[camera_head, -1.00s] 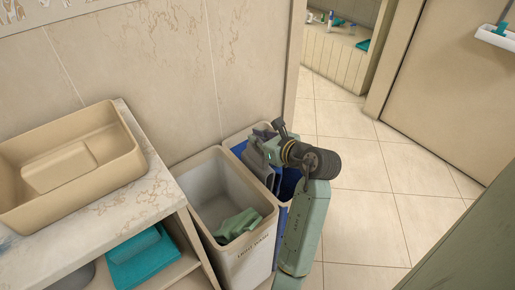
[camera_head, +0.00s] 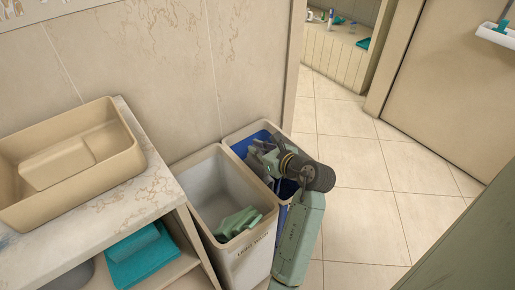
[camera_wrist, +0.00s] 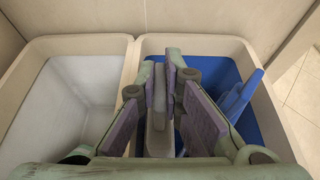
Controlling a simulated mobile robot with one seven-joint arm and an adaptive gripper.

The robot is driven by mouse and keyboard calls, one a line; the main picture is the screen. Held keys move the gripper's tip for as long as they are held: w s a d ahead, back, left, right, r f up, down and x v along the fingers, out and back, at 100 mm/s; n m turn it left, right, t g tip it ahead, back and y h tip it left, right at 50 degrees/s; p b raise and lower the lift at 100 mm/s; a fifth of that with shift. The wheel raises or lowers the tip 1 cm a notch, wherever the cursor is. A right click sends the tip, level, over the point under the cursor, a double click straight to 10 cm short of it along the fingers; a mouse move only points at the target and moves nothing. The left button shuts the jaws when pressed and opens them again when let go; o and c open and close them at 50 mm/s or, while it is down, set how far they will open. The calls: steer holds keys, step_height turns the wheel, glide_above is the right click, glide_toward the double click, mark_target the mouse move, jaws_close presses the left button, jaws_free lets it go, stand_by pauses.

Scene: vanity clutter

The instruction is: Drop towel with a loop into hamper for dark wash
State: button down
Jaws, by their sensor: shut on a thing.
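My gripper (camera_head: 262,165) is over the dark-wash hamper (camera_head: 238,137), the rear bin with a blue inside. In the wrist view, my gripper's purple-padded fingers (camera_wrist: 158,112) point down into this hamper (camera_wrist: 258,118). They are shut on a grey towel (camera_wrist: 157,128), a narrow folded strip between the pads. No loop can be made out on it. The fingers hide much of the towel and the hamper's floor. A blue cloth (camera_wrist: 240,95) shows inside the hamper, right of the fingers.
The light-wash hamper (camera_head: 208,178) stands directly beside it with a green cloth (camera_head: 238,222) inside. A stone counter with a beige basin (camera_head: 70,160) is at left, with teal towels (camera_head: 140,257) on the shelf below. A wall is behind; open tiled floor (camera_head: 365,215) lies right.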

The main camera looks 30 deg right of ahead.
steer(key=c, duration=1.7)
jaws_free()
steer(key=shift+f, duration=0.15)
steer(key=shift+r, duration=0.3)
steer(key=v, duration=1.2)
steer(key=shift+r+b, duration=0.3)
steer(key=shift+r, duration=0.15)
